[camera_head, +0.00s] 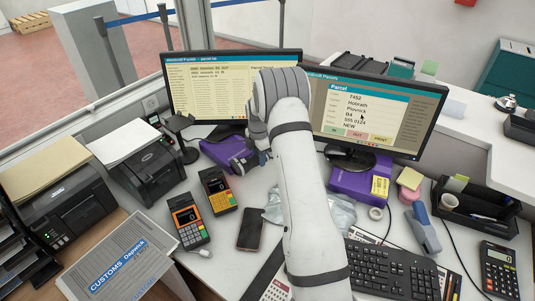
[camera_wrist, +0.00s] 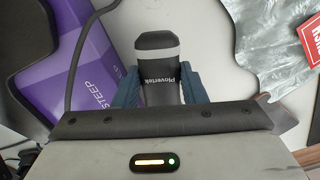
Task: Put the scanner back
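The scanner (camera_wrist: 160,68), dark with a pale grey band and the name Plovertek, is between the blue fingers of my gripper (camera_wrist: 160,85) in the wrist view. Both fingers lie against its sides, and the gripper looks shut on it. Its lower part is hidden by the gripper body. In the head view my gripper (camera_head: 250,162) is over the counter in front of the left monitor, and my arm mostly hides the scanner. A small black stand (camera_head: 187,153) is left of the gripper; I cannot tell whether it is the scanner's holder.
A purple box (camera_head: 222,152) is beside my gripper; a silver bag (camera_wrist: 265,45) lies right of it in the wrist view. Two monitors (camera_head: 230,80) (camera_head: 370,112) stand behind. Two card terminals (camera_head: 188,222) (camera_head: 217,190), a phone (camera_head: 252,228) and a printer (camera_head: 150,172) are nearby.

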